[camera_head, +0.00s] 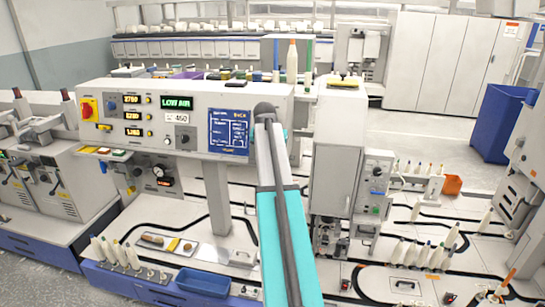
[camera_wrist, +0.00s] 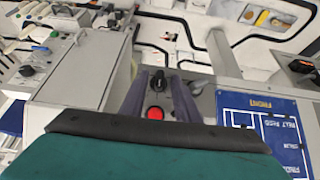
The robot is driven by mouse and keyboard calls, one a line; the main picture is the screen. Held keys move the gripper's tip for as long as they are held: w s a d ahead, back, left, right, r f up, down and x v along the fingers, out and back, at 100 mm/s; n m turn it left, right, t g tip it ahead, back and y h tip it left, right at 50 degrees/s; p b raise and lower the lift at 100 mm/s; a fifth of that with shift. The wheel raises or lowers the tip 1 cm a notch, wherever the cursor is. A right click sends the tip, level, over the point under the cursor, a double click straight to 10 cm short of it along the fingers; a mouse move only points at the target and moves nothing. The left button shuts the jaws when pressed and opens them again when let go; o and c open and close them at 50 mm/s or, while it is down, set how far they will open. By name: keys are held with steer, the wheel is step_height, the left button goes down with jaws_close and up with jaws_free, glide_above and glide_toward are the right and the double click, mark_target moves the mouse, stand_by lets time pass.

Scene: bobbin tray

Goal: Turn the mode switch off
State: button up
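In the wrist view a black knob (camera_wrist: 163,84) with a pointed end stands on a light grey panel, with a red round button (camera_wrist: 155,113) near it. The knob may be the mode switch; I can read no label on it. My gripper (camera_wrist: 160,76) is open, its two grey fingers on either side of the knob. I cannot tell whether they touch it. In the head view the control panel (camera_head: 150,90) faces me, and my arm hides the knob and the fingertips at its right end.
A blue sign (camera_head: 229,132) is beside the gripper; it shows upside down in the wrist view (camera_wrist: 262,115). The panel also bears a red-and-yellow rotary switch (camera_head: 88,109) and lit displays. A tall grey cabinet (camera_head: 338,150) stands close on the right. Bobbins and a blue tray (camera_head: 203,281) are below.

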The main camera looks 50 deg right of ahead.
steer(key=shift+r, duration=0.1)
steer(key=b+v, duration=0.4)
steer(key=v, duration=0.9)
steer(key=shift+r, duration=0.25)
steer(key=shift+a, duration=0.15)
stand_by(0.5)
